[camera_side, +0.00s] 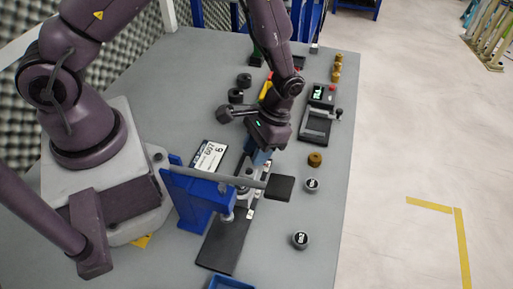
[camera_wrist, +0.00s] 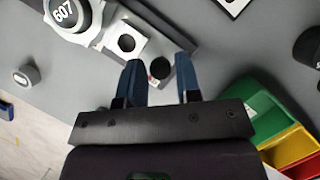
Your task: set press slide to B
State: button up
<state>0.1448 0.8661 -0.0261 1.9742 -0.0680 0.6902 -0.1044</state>
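The blue press (camera_side: 200,198) stands on the table in front of my base, with a grey bar (camera_side: 215,178) across it. Its pale slide (camera_side: 247,194) is partly hidden under the bar and my gripper. My gripper (camera_side: 259,160) points down at the far end of the slide. In the wrist view its two blue fingers (camera_wrist: 160,62) are apart. A round black knob (camera_wrist: 159,69) shows between them, with gaps visible, beside a white block with a dark hole (camera_wrist: 126,43) and a small red mark. No letter B is readable.
Round weights (camera_side: 300,240), a brass piece (camera_side: 315,159) and a device with a display (camera_side: 318,122) stand along the right side. Coloured bins (camera_wrist: 270,125) show in the wrist view.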

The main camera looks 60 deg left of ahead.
aim_at(246, 177)
grip_shut()
jog(key=s+d, duration=0.5)
jog(key=shift+s+d, duration=0.15)
jog(key=shift+d, duration=0.05)
jog(key=shift+o, duration=2)
grip_release()
jog(key=v, duration=1.3)
